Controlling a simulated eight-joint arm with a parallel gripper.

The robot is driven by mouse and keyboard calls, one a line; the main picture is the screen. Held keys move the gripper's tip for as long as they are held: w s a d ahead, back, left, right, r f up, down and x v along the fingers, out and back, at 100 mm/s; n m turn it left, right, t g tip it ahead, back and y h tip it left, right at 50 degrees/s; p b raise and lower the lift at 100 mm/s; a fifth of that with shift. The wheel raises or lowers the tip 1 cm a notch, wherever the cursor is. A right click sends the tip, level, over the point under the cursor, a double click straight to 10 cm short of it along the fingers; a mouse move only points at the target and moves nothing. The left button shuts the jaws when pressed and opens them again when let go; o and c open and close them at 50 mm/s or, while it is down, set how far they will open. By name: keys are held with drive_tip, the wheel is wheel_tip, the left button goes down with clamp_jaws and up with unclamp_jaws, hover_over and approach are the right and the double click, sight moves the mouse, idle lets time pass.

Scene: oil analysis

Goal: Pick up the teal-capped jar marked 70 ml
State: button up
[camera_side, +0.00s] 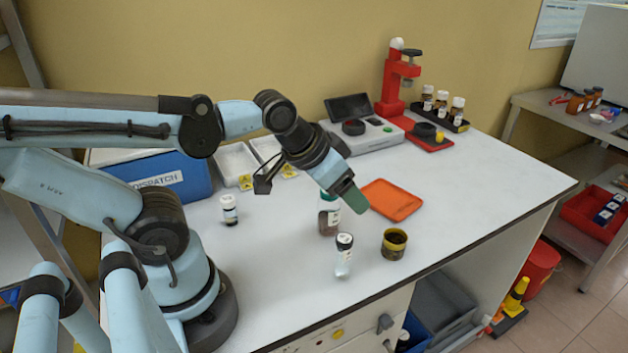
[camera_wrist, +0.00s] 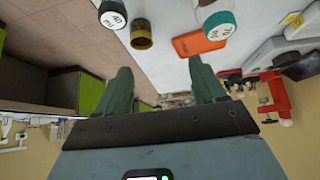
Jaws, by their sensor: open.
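The teal-capped jar (camera_side: 328,222) stands upright on the white bench, with dark contents and a pale label. My gripper (camera_side: 350,197) is in front of its upper part in the side view and partly hides the cap. In the wrist view the teal-rimmed cap (camera_wrist: 219,26) shows at the top, right of centre; its marking is too small to read surely. My gripper (camera_wrist: 162,88) is open there, with two green fingers apart and nothing between them. The jar lies beyond the right finger in that view.
A black-capped jar (camera_side: 343,256) and an open dark-filled yellowish cup (camera_side: 394,244) stand close by. An orange tray (camera_side: 390,200) lies behind to the right. A small black-capped bottle (camera_side: 229,210) stands to the left.

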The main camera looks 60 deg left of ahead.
wheel_tip(320, 180, up, 5)
drive_tip(key=m+g+h, duration=0.2)
drive_tip(key=m+h, duration=0.3)
drive_tip(key=h, duration=0.2)
hover_over(329, 211)
drive_tip(key=a, duration=0.2)
wheel_tip(329, 211, down, 2)
drive_tip(key=s+a+r+m+t+h, duration=0.2)
drive_tip(key=s+a+m+t+h, duration=0.1)
drive_tip(key=a+m, duration=0.25)
wheel_tip(329, 211, down, 9)
drive_tip(key=shift+h, duration=0.3)
drive_tip(key=shift+r+x, duration=0.15)
drive_tip(key=shift+x, duration=1.6)
drive_tip(key=shift+r+x, duration=0.1)
drive_tip(key=shift+x, duration=1.65)
drive_tip(key=shift+w, duration=0.1)
clamp_jaws()
